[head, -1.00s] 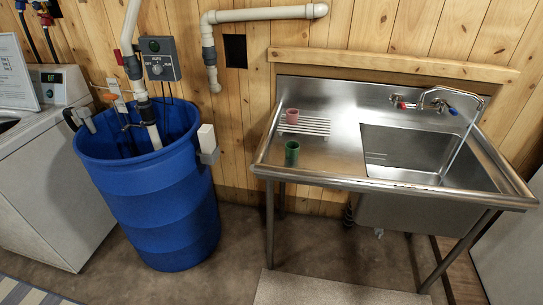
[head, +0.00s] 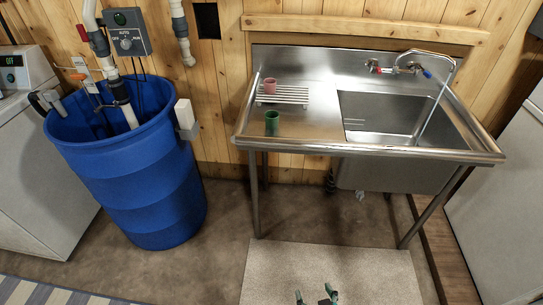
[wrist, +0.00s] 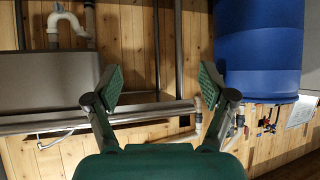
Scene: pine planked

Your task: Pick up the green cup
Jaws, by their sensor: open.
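The green cup (head: 272,122) stands upright on the flat left drainboard of the steel sink, near its front edge. My gripper (head: 315,295) shows only at the bottom edge of the head view, low over the pale mat and well short of the sink. In the wrist view my gripper (wrist: 160,78) is open, its two green pads wide apart with nothing between them. The green cup is not visible in the wrist view.
A pink cup (head: 269,85) stands on a slatted rack (head: 283,96) behind the green cup. The sink basin (head: 390,117) is to the right. A blue barrel (head: 135,180) stands left of the sink. A pale mat (head: 265,270) lies on clear floor in front.

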